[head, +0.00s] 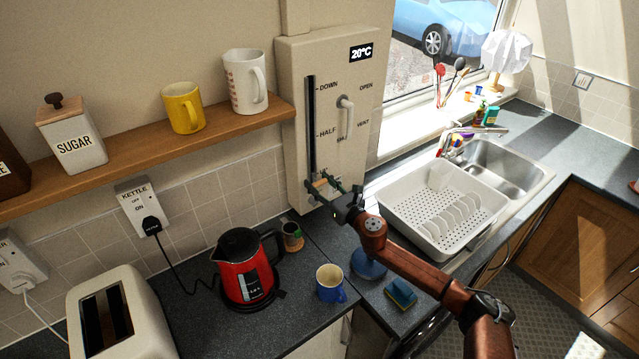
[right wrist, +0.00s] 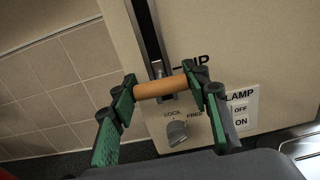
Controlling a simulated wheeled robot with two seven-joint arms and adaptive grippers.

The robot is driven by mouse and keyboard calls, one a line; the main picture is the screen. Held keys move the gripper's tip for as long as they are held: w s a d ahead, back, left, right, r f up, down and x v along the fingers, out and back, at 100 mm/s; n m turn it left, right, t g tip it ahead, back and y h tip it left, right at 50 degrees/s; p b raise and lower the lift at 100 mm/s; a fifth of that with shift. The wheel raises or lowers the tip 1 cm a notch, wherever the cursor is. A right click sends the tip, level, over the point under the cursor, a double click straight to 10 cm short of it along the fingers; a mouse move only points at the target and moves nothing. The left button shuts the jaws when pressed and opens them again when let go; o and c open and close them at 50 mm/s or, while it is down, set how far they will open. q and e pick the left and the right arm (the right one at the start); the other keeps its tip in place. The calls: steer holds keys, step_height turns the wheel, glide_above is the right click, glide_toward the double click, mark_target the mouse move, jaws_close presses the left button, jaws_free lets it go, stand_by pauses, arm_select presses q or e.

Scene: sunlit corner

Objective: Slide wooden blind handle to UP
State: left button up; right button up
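The wooden blind handle (right wrist: 161,88) is a short tan bar lying across the lower end of a dark vertical slot (head: 311,125) in the beige wall panel (head: 365,100). DOWN is printed at the top of the slot and HALF at mid-height. In the right wrist view the UP label (right wrist: 190,63) is just above and right of the handle. My right gripper (right wrist: 161,90) has one green-padded finger at each end of the handle, seemingly touching both ends; it also shows in the head view (head: 335,190). My left gripper is not in view.
A LOCK/FREE knob (right wrist: 178,132) sits below the handle, with a lamp switch (right wrist: 241,109) to its right. The panel also has a white window lever (head: 347,118). The red kettle (head: 246,270), blue mug (head: 330,284) and dish rack (head: 440,215) stand on the counter below.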

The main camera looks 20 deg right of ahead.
steer(key=o, duration=0.4)
steer(key=shift+f, duration=0.2)
steer(key=shift+o, duration=0.2)
steer(key=v, duration=1.2)
